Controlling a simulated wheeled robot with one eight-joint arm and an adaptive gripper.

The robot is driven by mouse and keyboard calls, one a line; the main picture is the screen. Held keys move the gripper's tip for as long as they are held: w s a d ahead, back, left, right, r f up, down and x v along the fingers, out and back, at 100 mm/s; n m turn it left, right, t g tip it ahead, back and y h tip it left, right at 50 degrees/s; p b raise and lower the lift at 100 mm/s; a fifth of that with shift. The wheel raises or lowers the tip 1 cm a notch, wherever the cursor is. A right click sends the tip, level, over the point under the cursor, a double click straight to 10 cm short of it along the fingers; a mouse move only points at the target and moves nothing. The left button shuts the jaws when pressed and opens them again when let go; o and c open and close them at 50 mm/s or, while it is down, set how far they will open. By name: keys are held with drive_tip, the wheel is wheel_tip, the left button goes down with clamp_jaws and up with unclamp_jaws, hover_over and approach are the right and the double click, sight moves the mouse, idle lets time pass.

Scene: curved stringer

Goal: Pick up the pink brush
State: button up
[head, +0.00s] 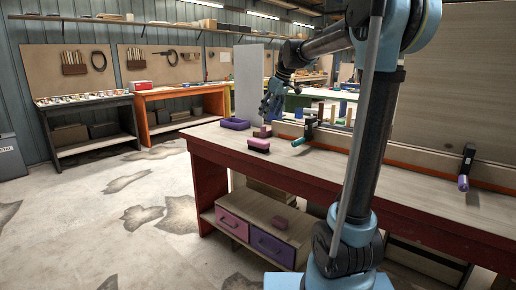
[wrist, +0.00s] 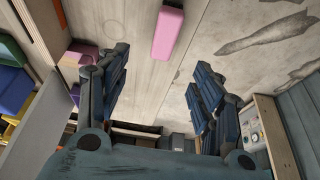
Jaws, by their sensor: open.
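The pink brush (head: 258,145), a pink block with a dark underside, lies on the red workbench's pale top (head: 228,135) near its left end. A pink block in the wrist view (wrist: 168,33), at the top centre, appears to be this brush. My gripper (head: 271,104) is above the bench, a little behind and above the brush. In the wrist view my gripper (wrist: 160,62) has its two blue-grey fingers wide apart, with nothing between them. The brush's underside is hidden in the wrist view.
A smaller pink object (head: 262,131) sits just behind the brush, and a purple tray (head: 235,124) is to its left. A row of upright tools (head: 340,113) and clamps (head: 305,132) stands to the right. Pink and purple drawers (head: 255,233) are below. Bare bench lies in front.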

approach(259, 141)
drive_tip(key=x, duration=0.2)
drive_tip(key=w+x, duration=0.1)
drive_tip(key=x, duration=0.2)
drive_tip(key=shift+w+r, duration=0.1)
drive_tip(key=shift+r, duration=0.05)
drive_tip(key=shift+s+x, duration=0.15)
drive_tip(key=shift+x, duration=1.3)
drive_tip(key=shift+s+x, duration=0.15)
drive_tip(key=shift+x, duration=1.25)
drive_tip(key=shift+f, duration=0.3)
drive_tip(key=c, duration=1.3)
wheel_tip(259, 141, up, 11)
drive_tip(key=shift+f, duration=0.25)
